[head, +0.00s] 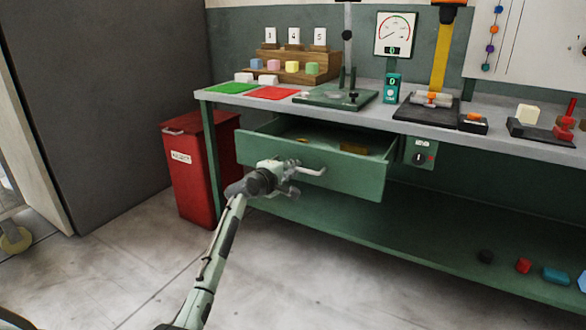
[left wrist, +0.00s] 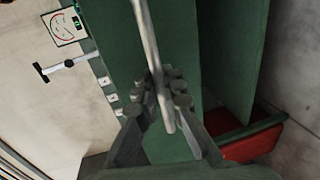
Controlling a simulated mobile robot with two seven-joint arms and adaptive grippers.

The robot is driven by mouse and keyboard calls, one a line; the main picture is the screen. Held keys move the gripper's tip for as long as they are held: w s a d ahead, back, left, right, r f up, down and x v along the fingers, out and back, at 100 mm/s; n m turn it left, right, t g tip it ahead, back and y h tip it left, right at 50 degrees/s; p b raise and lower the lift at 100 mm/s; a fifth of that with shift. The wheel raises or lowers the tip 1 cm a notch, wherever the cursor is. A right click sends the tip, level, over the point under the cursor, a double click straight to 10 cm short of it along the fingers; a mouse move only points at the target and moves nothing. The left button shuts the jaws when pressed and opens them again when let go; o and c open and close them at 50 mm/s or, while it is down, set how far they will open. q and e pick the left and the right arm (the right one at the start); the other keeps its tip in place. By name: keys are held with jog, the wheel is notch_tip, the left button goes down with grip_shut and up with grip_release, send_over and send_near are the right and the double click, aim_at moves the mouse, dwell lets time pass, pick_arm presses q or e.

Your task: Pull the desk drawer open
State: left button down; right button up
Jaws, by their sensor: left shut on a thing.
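The green desk drawer (head: 345,178) stands well out from under the grey desktop (head: 392,117), with yellowish items visible inside. A pale bar handle (head: 316,171) runs across its front. My left gripper (head: 287,178) is at the left part of the handle, shut on it. In the left wrist view the handle (left wrist: 147,45) passes between the fingers of the left gripper (left wrist: 163,98). The right gripper is in neither view.
A red bin (head: 200,175) stands on the floor left of the desk. A lower green shelf (head: 400,245) holds several small blocks at the right. Presses, a gauge and colored cubes stand on and above the desktop. The floor in front is clear.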

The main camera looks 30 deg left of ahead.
pick_arm(q)
jog(key=c, duration=1.6)
grip_release()
jog(key=v, duration=1.2)
jog(key=shift+d, duration=0.1)
